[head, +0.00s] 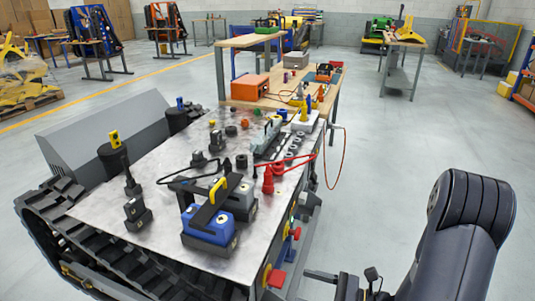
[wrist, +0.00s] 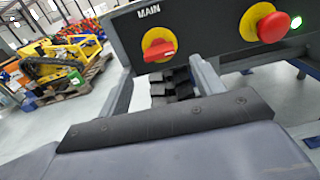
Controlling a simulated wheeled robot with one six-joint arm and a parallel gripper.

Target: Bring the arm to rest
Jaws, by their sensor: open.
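My arm (head: 470,215) shows at the lower right of the head view as a thick dark grey link, bent at its top and running down out of frame. My gripper (wrist: 161,72) shows in the wrist view as two grey fingers, spread apart above a dark bar. It is open, and nothing shows held between the fingers. A dark control panel (wrist: 215,32) marked MAIN stands just beyond the fingers. It carries a red switch (wrist: 160,50) on yellow and a red stop button (wrist: 273,27) on yellow. I cannot tell whether the fingers touch the panel.
A tracked carrier (head: 80,240) with a grey metal deck (head: 165,215) fills the left and middle of the head view. A blue battery-like block (head: 208,228), a red cone-shaped part (head: 268,182) and several small parts stand on it. Open floor (head: 385,150) lies right of the deck.

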